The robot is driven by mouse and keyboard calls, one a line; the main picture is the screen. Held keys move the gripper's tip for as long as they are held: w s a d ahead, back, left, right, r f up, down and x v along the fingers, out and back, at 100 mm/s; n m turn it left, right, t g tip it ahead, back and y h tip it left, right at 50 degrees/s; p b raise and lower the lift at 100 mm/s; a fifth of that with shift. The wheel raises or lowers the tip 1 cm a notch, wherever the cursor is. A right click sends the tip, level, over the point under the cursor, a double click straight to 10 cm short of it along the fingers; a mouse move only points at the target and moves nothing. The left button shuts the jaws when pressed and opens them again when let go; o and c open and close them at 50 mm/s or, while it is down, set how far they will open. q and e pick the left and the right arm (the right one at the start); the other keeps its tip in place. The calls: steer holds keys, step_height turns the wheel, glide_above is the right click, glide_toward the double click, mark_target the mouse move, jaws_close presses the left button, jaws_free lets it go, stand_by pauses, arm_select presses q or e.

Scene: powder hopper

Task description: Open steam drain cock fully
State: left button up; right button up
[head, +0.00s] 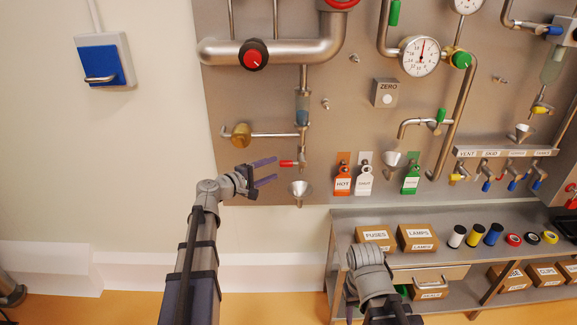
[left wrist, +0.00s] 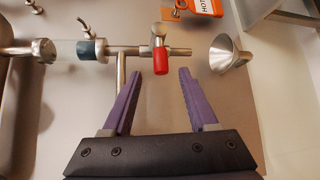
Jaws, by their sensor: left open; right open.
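The steam drain cock is a small cock with a red lever (head: 287,163) at the foot of a vertical pipe, above a metal funnel (head: 300,188). The lever points left, across the pipe. In the left wrist view, the red lever (left wrist: 160,62) lies between the lines of the two purple fingers, just beyond their tips. My left gripper (head: 273,171) is open and empty, close to the left of the lever; no contact shows. My right gripper (head: 349,311) is low at the bottom, mostly hidden by its own arm; only a small purple piece shows.
A sight glass (head: 302,108) and a brass disc-shaped fitting (head: 241,135) sit above the cock. A shelf with boxes (head: 376,236) stands below right.

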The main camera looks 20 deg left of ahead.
mark_target(282, 165)
arm_select(q)
steer(key=b+x, duration=0.1)
steer(key=x, duration=0.6)
jaws_close()
stand_by(0.5)
stand_by(0.9)
